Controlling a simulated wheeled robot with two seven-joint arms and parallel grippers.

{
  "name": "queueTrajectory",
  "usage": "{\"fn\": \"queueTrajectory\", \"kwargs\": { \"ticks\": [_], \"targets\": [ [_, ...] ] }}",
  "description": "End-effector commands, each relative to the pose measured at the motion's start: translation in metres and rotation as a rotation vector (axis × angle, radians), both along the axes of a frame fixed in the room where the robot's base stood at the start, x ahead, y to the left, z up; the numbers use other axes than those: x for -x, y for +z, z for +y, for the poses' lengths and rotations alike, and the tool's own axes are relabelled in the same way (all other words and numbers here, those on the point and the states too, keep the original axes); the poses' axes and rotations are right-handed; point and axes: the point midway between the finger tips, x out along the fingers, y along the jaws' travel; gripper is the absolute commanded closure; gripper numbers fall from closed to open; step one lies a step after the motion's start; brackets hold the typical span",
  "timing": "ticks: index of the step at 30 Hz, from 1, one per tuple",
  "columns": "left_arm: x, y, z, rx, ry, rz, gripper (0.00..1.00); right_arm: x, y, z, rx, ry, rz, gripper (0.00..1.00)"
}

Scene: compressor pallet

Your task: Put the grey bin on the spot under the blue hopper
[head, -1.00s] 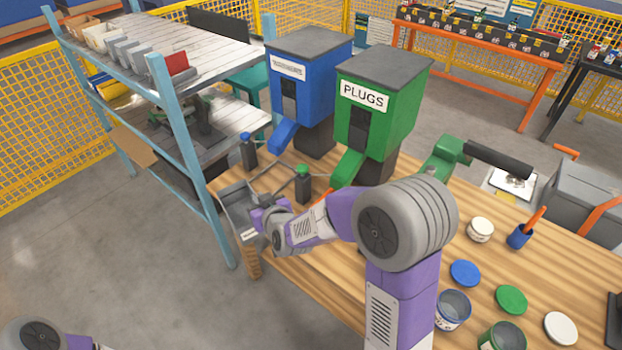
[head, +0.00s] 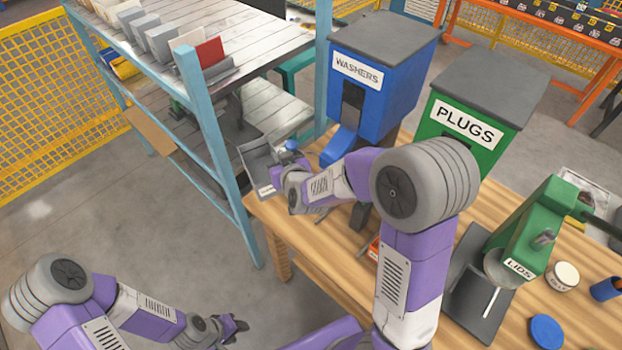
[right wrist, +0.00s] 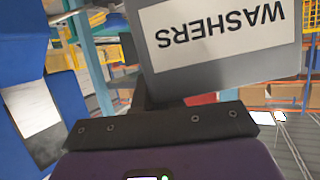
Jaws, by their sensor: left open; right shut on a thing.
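The grey bin (head: 256,160) is held at the left end of the wooden bench, left of the blue hopper's chute. My right gripper (head: 277,174) is shut on it. In the right wrist view the bin (right wrist: 157,68) fills the upper middle, its WASHERS label upside down. The blue hopper (head: 400,90), labelled WASHERS, stands on the bench with its chute (head: 341,147) pointing down toward the front. The spot under it is hidden behind my right arm. My left gripper (head: 238,326) is open and empty, low over the floor, away from the bench.
The green PLUGS hopper (head: 450,150) stands right of the blue one. A blue-framed shelf (head: 222,150) stands close to the bench's left end. A blue cap (head: 291,145) shows just behind the bin. A green LIDS press (head: 530,235) stands at the right.

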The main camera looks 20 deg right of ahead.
Motion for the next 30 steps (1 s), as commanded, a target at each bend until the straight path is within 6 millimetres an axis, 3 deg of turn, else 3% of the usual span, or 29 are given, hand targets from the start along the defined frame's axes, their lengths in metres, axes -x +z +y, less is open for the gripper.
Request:
{"fn": "queueTrajectory", "kwargs": {
  "ticks": [8, 14, 22, 27, 30],
  "targets": [
    [0.001, 0.003, 0.0, 0.0, 0.0, 0.002, 0.57, -0.011, -0.026, 0.017, 0.0, -0.227, 0.0, 1.0],
    [0.001, 0.005, 0.0, 0.0, 0.0, 0.002, 0.57, 0.001, -0.063, 0.025, -0.004, -0.514, -0.004, 1.0],
    [0.001, 0.008, 0.0, 0.0, 0.0, 0.001, 0.57, 0.062, -0.114, 0.035, -0.014, -0.925, -0.015, 1.0],
    [0.001, 0.009, 0.0, 0.0, 0.0, 0.001, 0.57, 0.101, -0.131, 0.04, -0.02, -1.098, -0.022, 1.0],
    [0.0, 0.009, 0.0, 0.0, 0.0, 0.001, 0.57, 0.114, -0.135, 0.041, -0.023, -1.15, -0.025, 1.0]
  ]
}}
